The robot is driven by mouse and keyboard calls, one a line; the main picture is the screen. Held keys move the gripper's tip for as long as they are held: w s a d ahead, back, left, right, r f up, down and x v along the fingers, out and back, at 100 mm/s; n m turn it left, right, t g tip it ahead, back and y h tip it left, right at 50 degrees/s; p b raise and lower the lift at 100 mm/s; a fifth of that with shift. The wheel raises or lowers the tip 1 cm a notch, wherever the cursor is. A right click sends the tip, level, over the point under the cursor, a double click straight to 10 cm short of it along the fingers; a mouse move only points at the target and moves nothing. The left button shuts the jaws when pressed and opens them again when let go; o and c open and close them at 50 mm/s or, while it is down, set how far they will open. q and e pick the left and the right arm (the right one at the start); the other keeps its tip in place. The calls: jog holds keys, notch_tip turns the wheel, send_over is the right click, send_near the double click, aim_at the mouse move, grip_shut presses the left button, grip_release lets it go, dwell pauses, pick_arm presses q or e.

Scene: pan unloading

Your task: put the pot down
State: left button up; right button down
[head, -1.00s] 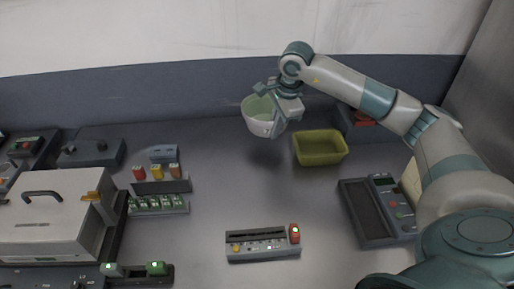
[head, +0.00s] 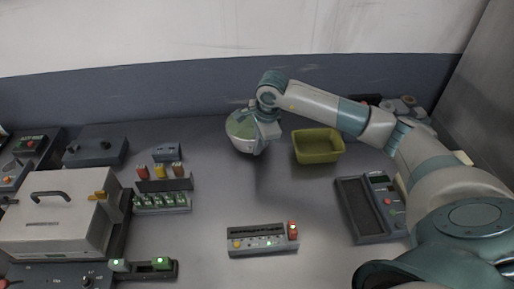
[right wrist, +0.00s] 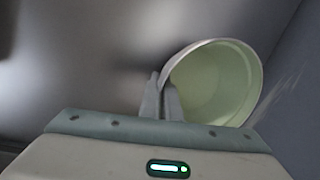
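The pot (head: 242,128) is a round white vessel with a pale green inside, near the back of the grey table in the head view. It also shows in the right wrist view (right wrist: 222,85), where its open mouth and green inside are visible. My right gripper (right wrist: 163,98) is closed on the near rim of the pot, with the fingers either side of its wall. In the head view the right gripper (head: 262,132) partly covers the pot. The pot looks tilted; whether it touches the table is unclear. My left gripper is not in view.
A yellow-green bin (head: 318,158) stands just right of the pot. A control box (head: 262,240) lies at the front middle, and a keypad device (head: 358,212) is at the right. A handled case (head: 50,225) and small racks fill the left. The table centre is clear.

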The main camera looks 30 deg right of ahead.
jog(key=shift+p+x, duration=0.3)
jog(key=shift+x, duration=0.5)
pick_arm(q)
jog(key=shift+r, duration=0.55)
pick_arm(e)
jog(key=shift+s+f, duration=0.15)
jog(key=shift+f+b, duration=0.15)
jog(key=shift+b, duration=0.15)
jog(key=c, duration=2)
grip_release()
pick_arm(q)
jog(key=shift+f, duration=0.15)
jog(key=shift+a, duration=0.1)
pick_arm(e)
jog(key=shift+r, duration=0.25)
